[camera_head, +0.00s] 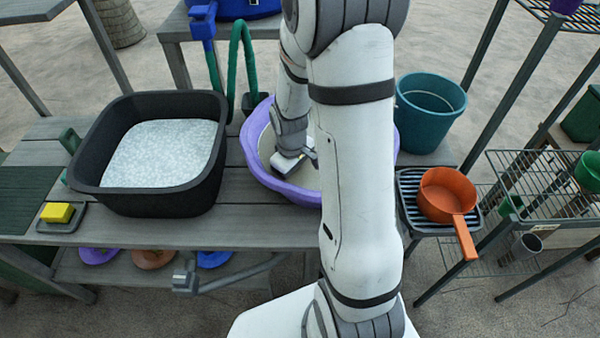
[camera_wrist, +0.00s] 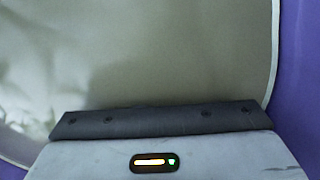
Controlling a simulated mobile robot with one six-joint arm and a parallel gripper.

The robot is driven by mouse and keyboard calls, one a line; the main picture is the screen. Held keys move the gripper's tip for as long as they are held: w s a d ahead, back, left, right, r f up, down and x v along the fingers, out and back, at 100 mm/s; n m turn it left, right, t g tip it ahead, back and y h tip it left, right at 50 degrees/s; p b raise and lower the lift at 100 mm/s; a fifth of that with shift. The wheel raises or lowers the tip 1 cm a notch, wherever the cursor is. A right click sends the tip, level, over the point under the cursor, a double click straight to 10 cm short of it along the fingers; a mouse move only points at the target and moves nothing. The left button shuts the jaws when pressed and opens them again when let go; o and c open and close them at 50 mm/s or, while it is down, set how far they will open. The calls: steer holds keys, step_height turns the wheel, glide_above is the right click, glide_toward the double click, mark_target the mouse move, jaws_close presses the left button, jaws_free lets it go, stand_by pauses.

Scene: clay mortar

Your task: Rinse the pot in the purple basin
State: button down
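The purple basin (camera_head: 262,178) stands on the slatted table, partly hidden behind my arm. Its inside looks pale, and a greyish liquid-like surface (camera_wrist: 170,55) fills much of the wrist view, with purple wall (camera_wrist: 300,70) at the right. My gripper (camera_head: 306,156) is low inside the basin. Its fingers are not clear in either view, so I cannot tell whether it is open or holds anything. An orange pot (camera_head: 446,190) with a straight handle rests upright on a black slatted rack at the right, away from my gripper.
A black tub (camera_head: 92,160) of pale, bubbly-looking contents stands left of the basin. A teal bucket (camera_head: 430,112) is behind right. A yellow sponge (camera_head: 57,212) lies at the left, and a wire shelf (camera_head: 535,178) stands at the right. A green hose (camera_head: 233,70) rises behind the basin.

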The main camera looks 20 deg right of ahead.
steer(key=shift+s+d, duration=0.2)
steer(key=shift+d, duration=0.45)
steer(key=shift+s+d, duration=0.2)
steer(key=shift+d, duration=0.45)
steer(key=shift+w+a, duration=0.2)
steer(key=shift+a, duration=0.45)
steer(key=shift+w+a, duration=0.2)
steer(key=shift+a, duration=0.4)
steer(key=shift+s+d, duration=0.2)
steer(key=shift+d, duration=0.45)
step_height(320, 180, up, 17)
steer(key=p, duration=1.2)
steer(key=shift+f+p, duration=0.15)
steer(key=shift+p, duration=0.15)
